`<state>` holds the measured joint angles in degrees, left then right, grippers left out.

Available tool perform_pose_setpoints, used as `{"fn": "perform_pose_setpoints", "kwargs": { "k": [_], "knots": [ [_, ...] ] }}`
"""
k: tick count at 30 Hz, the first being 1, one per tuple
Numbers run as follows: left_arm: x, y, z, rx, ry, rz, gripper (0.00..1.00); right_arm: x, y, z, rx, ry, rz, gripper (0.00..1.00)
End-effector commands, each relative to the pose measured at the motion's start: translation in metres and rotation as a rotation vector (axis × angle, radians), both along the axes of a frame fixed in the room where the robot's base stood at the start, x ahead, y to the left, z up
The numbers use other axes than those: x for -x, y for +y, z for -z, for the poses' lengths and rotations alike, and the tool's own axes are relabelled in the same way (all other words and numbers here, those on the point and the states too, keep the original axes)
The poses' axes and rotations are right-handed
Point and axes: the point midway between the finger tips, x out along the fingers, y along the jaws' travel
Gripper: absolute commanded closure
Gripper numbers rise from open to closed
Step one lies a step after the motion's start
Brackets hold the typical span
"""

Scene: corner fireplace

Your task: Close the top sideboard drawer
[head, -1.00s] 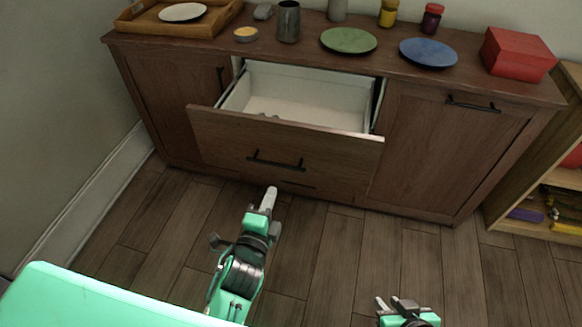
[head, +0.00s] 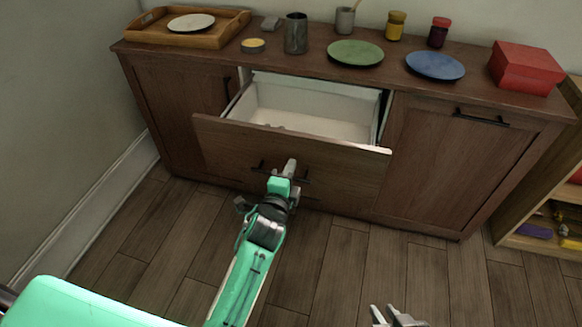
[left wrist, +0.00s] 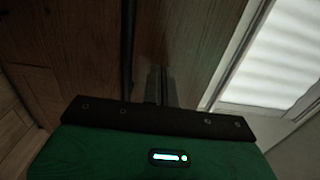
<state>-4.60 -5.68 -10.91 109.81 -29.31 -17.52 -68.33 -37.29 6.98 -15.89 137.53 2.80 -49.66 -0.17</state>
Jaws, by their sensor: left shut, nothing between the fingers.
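The top sideboard drawer stands pulled out, its brown wooden front (head: 225,143) ahead of the cabinet and its white interior (head: 310,105) exposed. Its black bar handle (head: 258,167) is partly hidden by my left gripper. My left gripper (head: 290,165) is shut and empty, its tips at the drawer front near the handle; I cannot tell whether they touch. In the left wrist view the shut fingers (left wrist: 160,85) point at the wood, with the dark handle bar (left wrist: 128,50) to their left. My right gripper (head: 391,314) is at the bottom edge, fingers apart, away from the drawer.
The sideboard top (head: 300,65) carries a wooden tray (head: 225,27), a grey cup (head: 296,34), a green plate (head: 355,52), a blue plate (head: 435,66), jars and a red box (head: 525,68). A shelf (head: 560,150) stands at the right. The floor in front is clear.

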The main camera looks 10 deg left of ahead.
Motion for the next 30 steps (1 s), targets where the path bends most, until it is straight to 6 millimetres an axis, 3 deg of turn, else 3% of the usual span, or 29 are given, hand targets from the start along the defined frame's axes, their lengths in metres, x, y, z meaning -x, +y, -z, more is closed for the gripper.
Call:
{"fn": "perform_pose_setpoints", "kwargs": {
  "k": [6, 20, 26, 30],
  "knots": [
    [-0.011, 0.0, 0.0, -0.001, 0.0, 0.0, 1.0, -0.001, 0.003, 0.0, -0.01, -0.02, -0.002, 0.76],
    [-0.015, -0.001, 0.0, -0.001, 0.0, 0.0, 1.0, -0.001, 0.003, 0.0, -0.01, -0.019, -0.002, 0.76],
    [-0.037, -0.001, -0.002, -0.001, -0.002, 0.001, 1.0, 0.001, 0.001, 0.001, 0.001, 0.004, -0.003, 0.76],
    [-0.067, -0.002, -0.002, -0.003, -0.003, 0.001, 1.0, 0.002, -0.002, 0.001, 0.009, 0.018, -0.001, 0.76]
  ]
}}
